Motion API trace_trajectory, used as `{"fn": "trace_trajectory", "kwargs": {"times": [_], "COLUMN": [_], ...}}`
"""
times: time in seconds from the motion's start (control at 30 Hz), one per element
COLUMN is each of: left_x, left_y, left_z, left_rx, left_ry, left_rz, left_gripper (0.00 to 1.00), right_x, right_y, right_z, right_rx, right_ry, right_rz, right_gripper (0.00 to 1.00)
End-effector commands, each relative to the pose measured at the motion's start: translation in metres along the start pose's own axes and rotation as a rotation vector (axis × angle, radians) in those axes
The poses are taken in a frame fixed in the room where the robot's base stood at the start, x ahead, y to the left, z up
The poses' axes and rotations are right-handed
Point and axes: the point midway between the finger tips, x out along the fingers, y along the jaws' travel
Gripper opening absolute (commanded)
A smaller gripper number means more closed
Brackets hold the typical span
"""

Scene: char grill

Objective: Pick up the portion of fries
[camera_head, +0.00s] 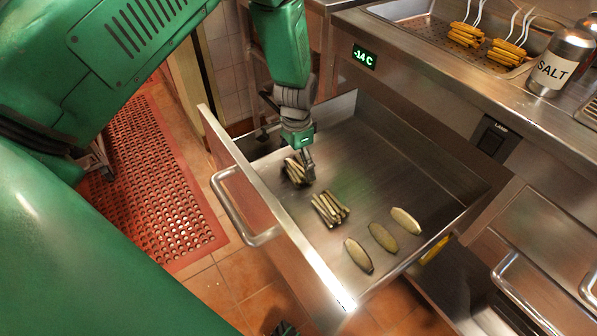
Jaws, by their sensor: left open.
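Two portions of pale, stick-shaped fries lie on the floor of an open steel drawer (375,150). The nearer portion (329,209) lies uncovered. The farther portion (292,173) is right at my left gripper (303,170), which reaches down into the drawer from above. The gripper is open, with one finger visible at the right side of that portion. The other finger is hard to make out, and I cannot tell whether either touches the fries. My right gripper is not in view.
Three oval, greenish-yellow pieces (383,237) lie at the drawer's right end. The drawer's front wall has a bar handle (242,212). The counter above holds a salt shaker (561,62) and fries in wire holders (466,35). A red mat (150,190) covers the floor at left.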

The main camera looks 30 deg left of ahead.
Motion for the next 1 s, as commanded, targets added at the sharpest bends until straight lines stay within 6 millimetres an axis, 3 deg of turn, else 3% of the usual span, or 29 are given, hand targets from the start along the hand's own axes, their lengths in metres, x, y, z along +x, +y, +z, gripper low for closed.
{"fn": "trace_trajectory", "kwargs": {"times": [0.2, 0.47, 0.63, 1.0], "left_x": [0.036, 0.038, 0.038, 0.034], "left_y": [0.001, 0.0, 0.0, 0.0], "left_z": [-0.004, -0.004, -0.003, -0.003], "left_rx": [0.0, 0.001, 0.001, 0.0], "left_ry": [-0.003, 0.0, -0.001, -0.002], "left_rz": [-0.002, -0.002, -0.001, -0.001], "left_gripper": [1.0, 1.0, 0.45, 0.45], "right_x": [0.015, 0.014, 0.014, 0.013], "right_y": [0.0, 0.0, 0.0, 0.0], "right_z": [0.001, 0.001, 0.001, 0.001], "right_rx": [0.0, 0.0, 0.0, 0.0], "right_ry": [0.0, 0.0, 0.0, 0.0], "right_rz": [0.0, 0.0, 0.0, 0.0], "right_gripper": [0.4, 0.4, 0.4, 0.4]}}
